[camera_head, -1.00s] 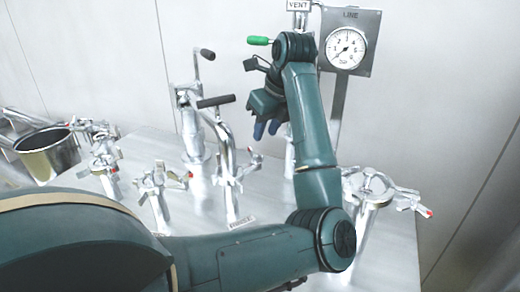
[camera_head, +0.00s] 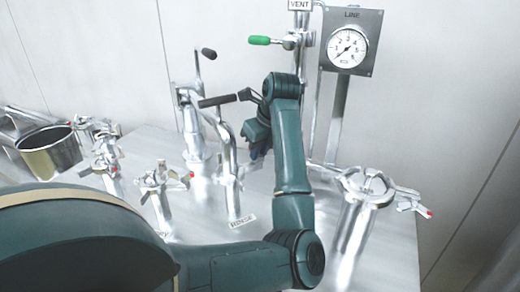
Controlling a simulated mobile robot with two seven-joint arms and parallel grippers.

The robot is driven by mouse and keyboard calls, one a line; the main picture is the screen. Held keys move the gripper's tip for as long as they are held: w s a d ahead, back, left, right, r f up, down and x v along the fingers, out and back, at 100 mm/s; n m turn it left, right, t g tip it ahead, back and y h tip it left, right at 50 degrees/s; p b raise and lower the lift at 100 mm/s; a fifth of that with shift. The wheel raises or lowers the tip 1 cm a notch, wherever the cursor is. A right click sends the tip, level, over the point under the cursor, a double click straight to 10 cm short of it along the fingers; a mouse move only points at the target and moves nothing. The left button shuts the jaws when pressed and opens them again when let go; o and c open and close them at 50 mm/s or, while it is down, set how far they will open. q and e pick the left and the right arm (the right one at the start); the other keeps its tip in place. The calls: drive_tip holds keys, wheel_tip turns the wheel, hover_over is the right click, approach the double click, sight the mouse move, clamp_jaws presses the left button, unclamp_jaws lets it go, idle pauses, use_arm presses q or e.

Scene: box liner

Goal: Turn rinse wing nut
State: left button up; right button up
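The rinse pipe (camera_head: 234,203) stands upright on the steel table, with a label reading RINSE (camera_head: 243,220) at its foot. A clamp (camera_head: 232,170) is around this pipe; its wing nut is small and partly hidden near my gripper, so I cannot make out its angle. My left gripper (camera_head: 256,153) points down just right of the pipe, above and beside the clamp. Its dark fingers are mostly behind my wrist, so I cannot tell whether they are open or touch the nut. My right gripper is not in view.
A black-handled lever (camera_head: 217,101) tops the rinse pipe. The vent valve with green handle (camera_head: 259,41) and the pressure gauge (camera_head: 347,47) stand behind. Other clamped pipes (camera_head: 157,182) are to the left, and a capped port (camera_head: 370,186) is to the right. A steel pot (camera_head: 50,153) is far left.

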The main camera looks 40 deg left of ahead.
use_arm(q)
clamp_jaws()
drive_tip(key=shift+m+b, duration=0.3)
drive_tip(key=shift+m, duration=0.1)
drive_tip(key=shift+s+a+m+t+h+b, duration=0.15)
drive_tip(key=shift+m+t+b, duration=0.3)
drive_tip(key=shift+m, duration=0.55)
drive_tip(key=shift+s+m+t+h+b, duration=0.1)
drive_tip(key=shift+m+t+h+b, duration=0.25)
drive_tip(key=shift+m, duration=0.65)
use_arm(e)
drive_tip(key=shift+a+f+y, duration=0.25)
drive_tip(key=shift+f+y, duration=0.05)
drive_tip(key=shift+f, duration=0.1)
use_arm(q)
drive_tip(key=shift+o, duration=1.7)
unclamp_jaws()
